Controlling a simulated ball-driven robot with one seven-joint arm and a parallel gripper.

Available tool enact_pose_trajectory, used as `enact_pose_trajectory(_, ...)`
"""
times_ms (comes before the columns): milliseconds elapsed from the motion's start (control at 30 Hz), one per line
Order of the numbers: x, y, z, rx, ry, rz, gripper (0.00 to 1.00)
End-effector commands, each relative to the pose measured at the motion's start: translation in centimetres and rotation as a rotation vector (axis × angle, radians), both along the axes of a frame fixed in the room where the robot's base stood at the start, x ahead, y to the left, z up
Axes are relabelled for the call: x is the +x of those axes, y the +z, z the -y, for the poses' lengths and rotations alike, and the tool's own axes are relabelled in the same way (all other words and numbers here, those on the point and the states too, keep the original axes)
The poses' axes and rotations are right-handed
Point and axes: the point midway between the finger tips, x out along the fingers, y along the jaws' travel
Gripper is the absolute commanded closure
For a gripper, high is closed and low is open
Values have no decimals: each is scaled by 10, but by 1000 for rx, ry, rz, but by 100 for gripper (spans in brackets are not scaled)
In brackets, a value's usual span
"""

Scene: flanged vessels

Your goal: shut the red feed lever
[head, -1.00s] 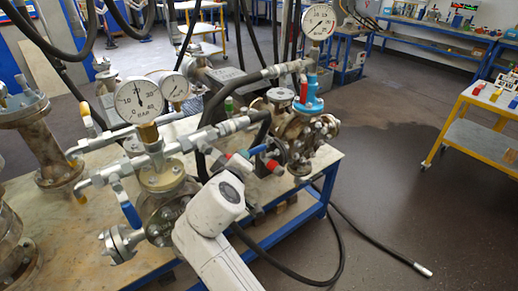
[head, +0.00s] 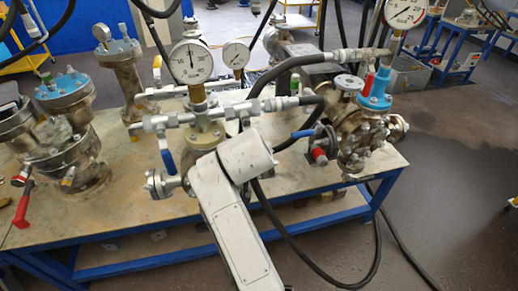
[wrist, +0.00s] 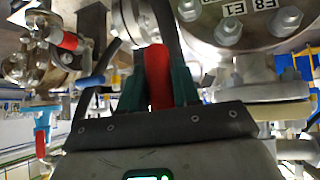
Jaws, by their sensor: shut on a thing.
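In the wrist view my gripper (wrist: 158,92) has its dark green fingers on either side of a red lever (wrist: 157,66), shut on it. The lever's far end runs up to pale metal fittings beside a bolted flange (wrist: 230,28). In the head view my white arm link hides the gripper and this lever, in front of the middle vessel (head: 207,135) with the large gauge (head: 190,62). I cannot read any label naming the lever.
A blue lever (head: 167,160) hangs left of my arm. A red handle (head: 318,155) and a blue-capped valve with a red lever (head: 370,82) are right. Another red lever (head: 22,212) is far left. Black hoses loop close by; the bench top (head: 110,215) is clear at front left.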

Motion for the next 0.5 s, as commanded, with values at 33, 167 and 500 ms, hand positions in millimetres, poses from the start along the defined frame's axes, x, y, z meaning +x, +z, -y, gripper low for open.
enact_pose_trajectory(33,-1,0,-2,18,1,-7,100)
enact_pose_trajectory(167,-2,0,-4,52,0,-17,100)
enact_pose_trajectory(500,-2,-1,-6,76,-1,-25,100)
